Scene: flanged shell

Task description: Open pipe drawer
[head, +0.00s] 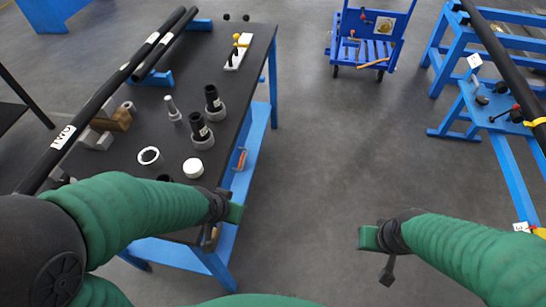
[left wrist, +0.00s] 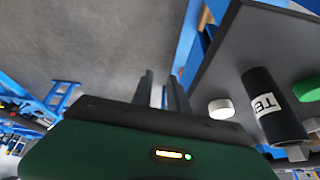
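No part in view can be clearly made out as a pipe drawer. A workbench (head: 262,60) with a black top and blue frame stands at the left in the head view. My left gripper (head: 211,234) is beside its near right edge, partly hidden by my arm. In the left wrist view the left gripper's two dark fingers (left wrist: 161,76) stand apart with nothing held between them. My right gripper (head: 385,270) is over bare floor, well right of the bench, and its fingers are too unclear to judge.
Long black pipes (head: 115,85) lie along the bench's left side. Black fittings (head: 214,103), a white ring (head: 148,155) and a white cap (head: 193,168) stand on top. An orange-handled item (head: 241,160) is below the right edge. A blue cart (head: 365,50) stands behind; the middle floor is clear.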

